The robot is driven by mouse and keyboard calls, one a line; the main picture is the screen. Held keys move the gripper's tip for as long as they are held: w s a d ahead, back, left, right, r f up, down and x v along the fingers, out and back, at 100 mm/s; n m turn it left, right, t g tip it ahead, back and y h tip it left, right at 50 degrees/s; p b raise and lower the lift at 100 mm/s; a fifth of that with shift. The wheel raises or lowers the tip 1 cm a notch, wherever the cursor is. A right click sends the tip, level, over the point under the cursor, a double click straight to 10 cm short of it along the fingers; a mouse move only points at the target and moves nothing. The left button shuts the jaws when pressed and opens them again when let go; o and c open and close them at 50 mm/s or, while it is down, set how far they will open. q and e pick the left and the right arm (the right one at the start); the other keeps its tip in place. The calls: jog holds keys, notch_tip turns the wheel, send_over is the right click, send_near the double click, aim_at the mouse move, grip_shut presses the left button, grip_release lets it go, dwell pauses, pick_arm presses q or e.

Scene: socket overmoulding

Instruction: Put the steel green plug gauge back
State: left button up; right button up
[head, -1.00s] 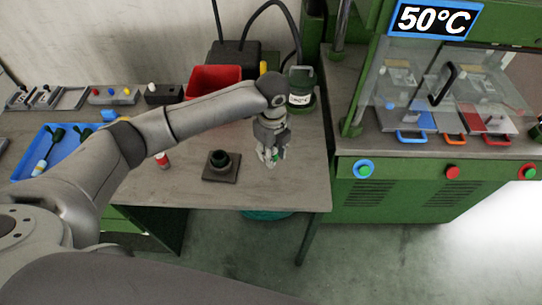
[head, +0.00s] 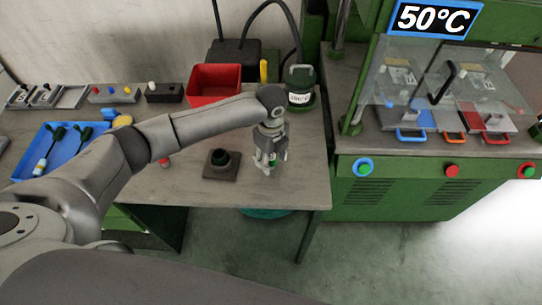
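My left gripper (head: 266,166) points down over the front right part of the wooden table. A small green piece (head: 272,160) shows between its fingers, which look closed around it; it seems to be the green plug gauge, and the fingers hide most of it. My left forearm covers the tray's near right part. My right gripper is not in view.
A dark square base with a round socket (head: 221,160) stands left of the gripper. A red bin (head: 215,88) and a green-topped canister (head: 300,90) stand behind. A green press (head: 440,175) with a clear guard is at the right. The table's front edge is close.

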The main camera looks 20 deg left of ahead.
pick_arm(q)
jog(key=shift+r, duration=0.1)
notch_tip(320, 180, up, 12)
jog(key=b, duration=0.1)
dwell(0.5)
